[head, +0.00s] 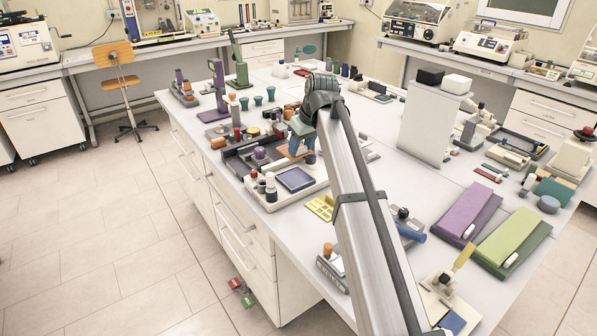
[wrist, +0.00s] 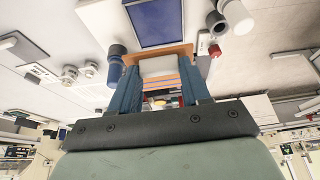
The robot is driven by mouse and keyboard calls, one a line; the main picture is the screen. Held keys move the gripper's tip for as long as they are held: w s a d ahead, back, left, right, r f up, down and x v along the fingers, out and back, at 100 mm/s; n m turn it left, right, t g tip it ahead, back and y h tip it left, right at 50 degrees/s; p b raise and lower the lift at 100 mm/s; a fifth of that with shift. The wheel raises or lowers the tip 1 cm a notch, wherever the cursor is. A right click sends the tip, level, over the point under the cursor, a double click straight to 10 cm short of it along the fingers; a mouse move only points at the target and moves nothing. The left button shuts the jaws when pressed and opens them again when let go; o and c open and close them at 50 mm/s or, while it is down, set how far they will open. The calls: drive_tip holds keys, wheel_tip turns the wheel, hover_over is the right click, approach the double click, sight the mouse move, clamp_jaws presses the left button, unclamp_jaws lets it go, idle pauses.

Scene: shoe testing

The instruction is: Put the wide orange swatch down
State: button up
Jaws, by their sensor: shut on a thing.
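The wide orange swatch (head: 288,153) is in my gripper (head: 303,157), over the tray area at the left of the bench. In the wrist view, the orange swatch (wrist: 158,53) lies across the tips of my gripper's blue fingers (wrist: 160,75), with a pale block between them. The gripper is shut on it. Beyond it is a white tray with a dark blue panel (wrist: 155,22), which also shows in the head view (head: 295,180). My arm hides part of the bench behind the gripper. I cannot tell whether the swatch touches anything below.
A dark tray (head: 237,163) with small parts lies left of the gripper. Small bottles (head: 270,187) stand on the white tray's left side. A yellow card (head: 320,207) lies nearer the front. Purple (head: 469,213) and green (head: 511,240) pads lie at right.

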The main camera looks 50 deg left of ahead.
wheel_tip(320, 180, down, 10)
drive_tip(key=shift+r, duration=0.15)
idle(0.4)
drive_tip(key=o, duration=1)
drive_tip(key=v, duration=1.2)
